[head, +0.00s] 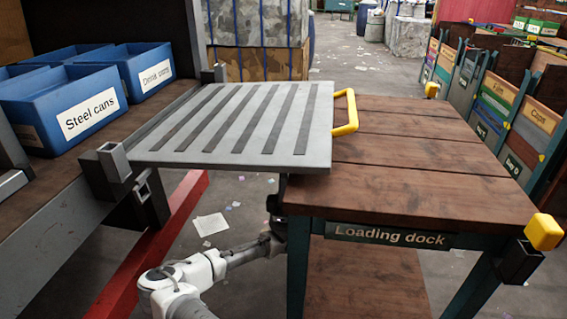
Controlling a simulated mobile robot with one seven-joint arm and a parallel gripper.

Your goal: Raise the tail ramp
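The tail ramp (238,128) is a light grey plate with dark grip strips. It lies about level, spanning the gap from the belt frame at left to the loading dock. Its right end rests over the edge of the dock's wooden top (430,150). A yellow handle (347,112) stands on the ramp's right end. My white and grey arm shows low in front, reaching toward the dock's near left corner, below the ramp. The end of my arm passes behind or under that corner, so the fingers of my gripper are hidden.
Yellow-capped posts (544,232) stand at the dock's corners. A red floor beam (150,250) runs below the ramp. Labelled crates (535,125) line the right. The dock top is clear.

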